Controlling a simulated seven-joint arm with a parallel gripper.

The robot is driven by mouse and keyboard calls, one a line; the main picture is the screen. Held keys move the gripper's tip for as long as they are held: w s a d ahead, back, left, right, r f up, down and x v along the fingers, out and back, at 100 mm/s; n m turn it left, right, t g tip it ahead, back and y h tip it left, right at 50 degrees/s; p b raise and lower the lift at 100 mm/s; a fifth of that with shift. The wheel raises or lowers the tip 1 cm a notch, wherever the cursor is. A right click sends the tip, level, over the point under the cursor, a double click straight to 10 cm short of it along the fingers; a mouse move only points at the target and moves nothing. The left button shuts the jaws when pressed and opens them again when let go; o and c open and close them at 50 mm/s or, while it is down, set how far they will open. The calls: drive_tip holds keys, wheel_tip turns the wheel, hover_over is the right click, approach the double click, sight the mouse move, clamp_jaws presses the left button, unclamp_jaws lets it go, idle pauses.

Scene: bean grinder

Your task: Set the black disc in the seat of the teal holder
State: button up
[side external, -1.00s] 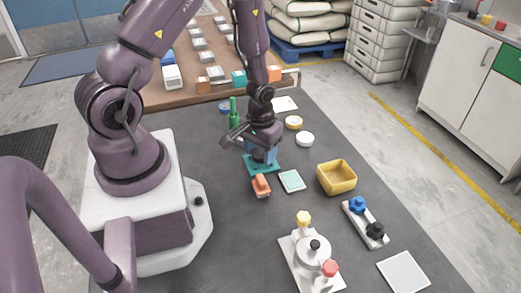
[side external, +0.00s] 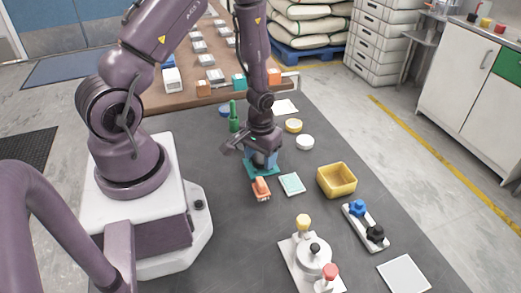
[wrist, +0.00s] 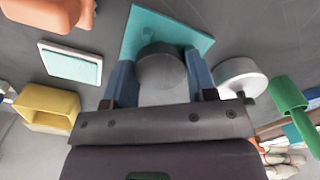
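The teal holder (side external: 249,170) lies on the dark table below my gripper (side external: 264,166); its flat plate also shows at the top of the wrist view (wrist: 196,38). My gripper's two blue fingers (wrist: 160,78) are closed on either side of a dark grey disc, which I take as the black disc (wrist: 160,72). In the wrist view the disc overlaps the near part of the holder. The seat is hidden behind the disc and fingers, so I cannot tell whether the disc touches it.
An orange block (side external: 261,190) and a teal-topped white tile (side external: 292,184) lie just in front of the holder. A yellow bin (side external: 337,181) and a white round piece (side external: 305,142) are to the right. A green upright piece (side external: 234,118) stands behind left. The grinder (side external: 312,258) is nearer the camera.

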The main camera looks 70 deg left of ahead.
drive_tip(key=shift+o, duration=0.6)
drive_tip(key=shift+w+a+r, duration=0.1)
wheel_tip(320, 180, up, 13)
wheel_tip(320, 180, up, 13)
drive_tip(key=m+t, duration=0.3)
drive_tip(key=m, duration=0.1)
hover_over(261, 158)
drive_tip(key=s+d, duration=0.2)
drive_tip(key=d, duration=0.4)
drive_tip(key=s+d+r+m+t, duration=0.2)
drive_tip(key=s+d+r, duration=0.3)
drive_tip(key=s+r, duration=0.1)
drive_tip(key=shift+r+m+t, duration=0.3)
drive_tip(key=shift+r+m, duration=0.1)
drive_tip(key=shift+r, duration=0.4)
